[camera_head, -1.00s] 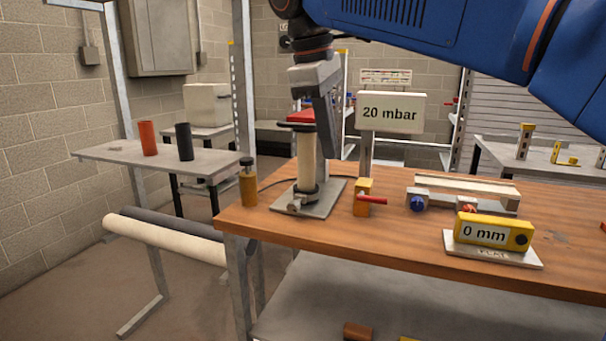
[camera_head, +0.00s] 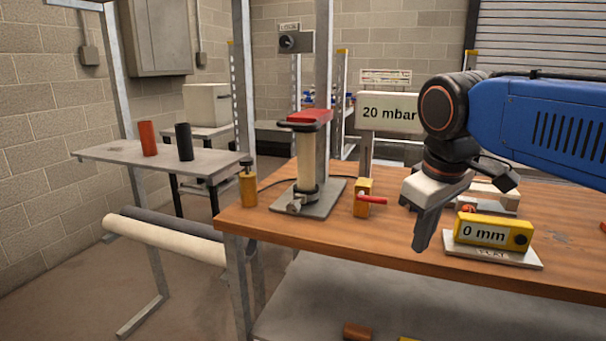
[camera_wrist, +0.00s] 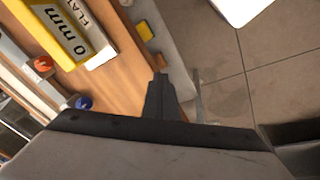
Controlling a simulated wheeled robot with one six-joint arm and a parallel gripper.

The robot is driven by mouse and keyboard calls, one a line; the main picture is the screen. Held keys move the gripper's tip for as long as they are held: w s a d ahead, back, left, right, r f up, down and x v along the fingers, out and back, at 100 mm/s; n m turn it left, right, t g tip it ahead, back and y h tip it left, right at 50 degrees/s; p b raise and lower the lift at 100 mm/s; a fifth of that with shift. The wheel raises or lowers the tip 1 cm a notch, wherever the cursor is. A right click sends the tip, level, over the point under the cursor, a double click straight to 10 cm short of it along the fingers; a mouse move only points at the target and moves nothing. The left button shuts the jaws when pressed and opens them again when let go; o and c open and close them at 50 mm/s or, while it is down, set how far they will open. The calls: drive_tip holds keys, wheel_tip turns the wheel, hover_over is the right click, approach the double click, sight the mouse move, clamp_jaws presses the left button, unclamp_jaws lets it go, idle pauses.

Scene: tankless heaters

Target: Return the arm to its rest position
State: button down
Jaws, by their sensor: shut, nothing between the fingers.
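My gripper (camera_head: 421,243) points downward in the head view, in front of the wooden bench top (camera_head: 330,246), left of the yellow gauge. Its fingers are together and hold nothing. My blue arm reaches in from the right edge. In the wrist view the closed fingers of my gripper (camera_wrist: 160,80) show over the bench's front edge, with floor tiles (camera_wrist: 215,50) to their right.
A yellow gauge reading "0 mm" (camera_head: 484,231) stands close right of my gripper and also shows in the wrist view (camera_wrist: 70,30). The floor before the bench is open.

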drive_tip(key=s+d+f+m+t, duration=0.1)
drive_tip(key=s+d+f+m, duration=0.2)
drive_tip(key=f, duration=0.6)
drive_tip(key=s+d+f+m+t, duration=0.1)
drive_tip(key=s+d+f+m, duration=0.2)
drive_tip(key=s+f, duration=0.4)
drive_tip(key=shift+s+d+f+m, duration=0.2)
drive_tip(key=shift+d+f+m, duration=0.1)
drive_tip(key=shift+d+f, duration=0.5)
drive_tip(key=shift+a+f, duration=0.15)
